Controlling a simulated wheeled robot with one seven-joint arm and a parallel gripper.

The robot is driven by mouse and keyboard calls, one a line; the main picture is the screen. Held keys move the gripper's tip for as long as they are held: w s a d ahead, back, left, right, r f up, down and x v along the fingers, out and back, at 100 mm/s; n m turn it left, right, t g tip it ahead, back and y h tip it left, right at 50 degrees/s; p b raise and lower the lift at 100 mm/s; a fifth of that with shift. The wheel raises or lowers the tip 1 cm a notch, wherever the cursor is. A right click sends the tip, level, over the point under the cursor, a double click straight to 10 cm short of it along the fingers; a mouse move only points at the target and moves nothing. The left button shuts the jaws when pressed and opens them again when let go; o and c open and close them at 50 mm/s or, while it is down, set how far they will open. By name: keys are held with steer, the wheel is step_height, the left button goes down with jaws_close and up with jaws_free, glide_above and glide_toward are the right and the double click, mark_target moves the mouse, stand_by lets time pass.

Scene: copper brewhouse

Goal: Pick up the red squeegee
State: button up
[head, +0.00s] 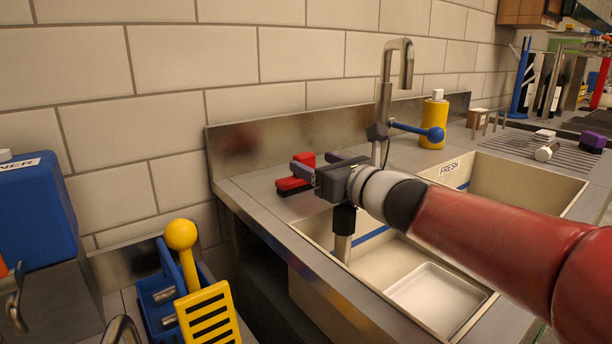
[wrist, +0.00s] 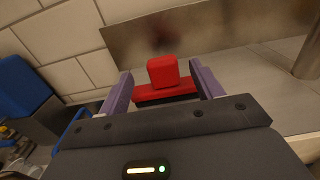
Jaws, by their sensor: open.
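The red squeegee (head: 295,177) lies on the steel counter at the back left corner of the sink unit, near the backsplash. In the wrist view the squeegee (wrist: 164,79) shows a raised red block above a red bar with a dark edge. My gripper (head: 322,164) is just to its right in the head view, fingers pointing toward it. In the wrist view my gripper (wrist: 160,88) is open, with one purple finger on each side of the red block. Gaps show between the block and both fingers. The gripper's body hides the near part of the squeegee.
The faucet (head: 384,100) stands close behind my gripper. The sink basin (head: 400,265) lies below my arm. A yellow bottle (head: 433,124) stands farther right on the counter. A steel backsplash (wrist: 200,35) rises behind the squeegee. A blue container (head: 38,215) is at the left.

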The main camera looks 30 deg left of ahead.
mark_target(308, 157)
steer(key=x, duration=0.5)
steer(key=shift+w+r+p, duration=0.1)
steer(key=shift+p, duration=0.25)
steer(key=c, duration=1.1)
steer(key=shift+r, duration=0.1)
step_height(308, 157, up, 6)
steer(key=p, duration=0.2)
steer(key=shift+p, duration=0.35)
step_height(308, 157, up, 14)
steer(key=shift+f, duration=0.1)
